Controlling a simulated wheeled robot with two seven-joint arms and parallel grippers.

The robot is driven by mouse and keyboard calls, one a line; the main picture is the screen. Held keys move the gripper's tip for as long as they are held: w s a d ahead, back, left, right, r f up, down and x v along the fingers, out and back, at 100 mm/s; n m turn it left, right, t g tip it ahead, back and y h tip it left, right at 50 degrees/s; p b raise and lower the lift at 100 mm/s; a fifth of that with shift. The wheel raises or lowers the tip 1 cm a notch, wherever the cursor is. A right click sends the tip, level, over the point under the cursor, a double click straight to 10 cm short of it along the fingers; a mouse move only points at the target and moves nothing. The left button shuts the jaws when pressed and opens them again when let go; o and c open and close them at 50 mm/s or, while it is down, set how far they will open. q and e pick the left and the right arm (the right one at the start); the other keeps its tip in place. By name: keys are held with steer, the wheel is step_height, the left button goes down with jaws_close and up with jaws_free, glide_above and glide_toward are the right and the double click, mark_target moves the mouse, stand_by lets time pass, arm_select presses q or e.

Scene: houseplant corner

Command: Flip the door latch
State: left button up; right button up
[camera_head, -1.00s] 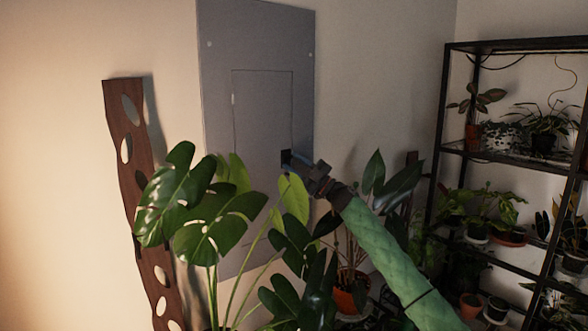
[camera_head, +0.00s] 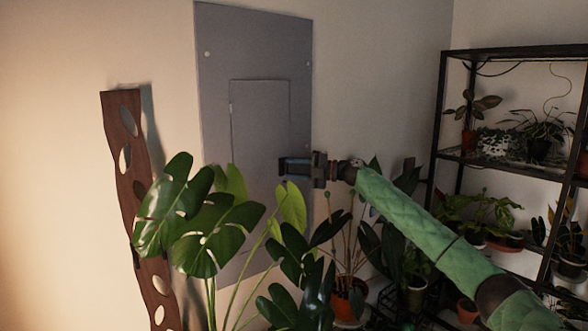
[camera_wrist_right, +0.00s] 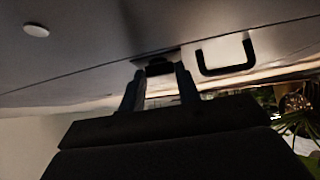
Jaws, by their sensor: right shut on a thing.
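The grey wall panel (camera_head: 218,60) holds a smaller door (camera_head: 258,110), which looks closed. The latch is a small dark piece at the door's right edge. In the head view it is hidden behind my right gripper (camera_head: 284,166), which reaches in from the right. In the right wrist view the dark latch (camera_wrist_right: 160,66) lies between the two fingertips of my right gripper (camera_wrist_right: 160,84), and the fingers are shut on it. A black U-shaped piece (camera_wrist_right: 224,70) shows beside it to the right. My left gripper is not in view.
A large-leaved plant (camera_head: 200,215) stands in front of the panel's lower part, close below my right gripper. A perforated wooden board (camera_head: 125,170) leans at the left. A black shelf rack (camera_head: 510,52) with several potted plants stands at the right. The panel's upper part is clear.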

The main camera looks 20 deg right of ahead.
steer(key=shift+n, duration=0.3)
steer(key=o, duration=1)
steer(key=shift+a, duration=0.1)
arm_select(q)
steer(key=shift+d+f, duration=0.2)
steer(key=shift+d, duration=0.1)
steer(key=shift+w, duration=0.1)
arm_select(e)
steer(key=shift+d, duration=0.2)
steer(key=shift+s+d+f, duration=0.1)
steer(key=shift+s+d, duration=0.1)
steer(key=shift+d, duration=0.15)
arm_select(q)
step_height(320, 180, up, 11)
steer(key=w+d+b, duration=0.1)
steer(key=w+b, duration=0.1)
steer(key=b, duration=0.1)
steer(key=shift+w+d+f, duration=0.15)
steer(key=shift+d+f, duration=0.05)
arm_select(e)
steer(key=v, duration=0.6)
steer(key=shift+s+d, duration=0.1)
steer(key=shift+d, duration=0.2)
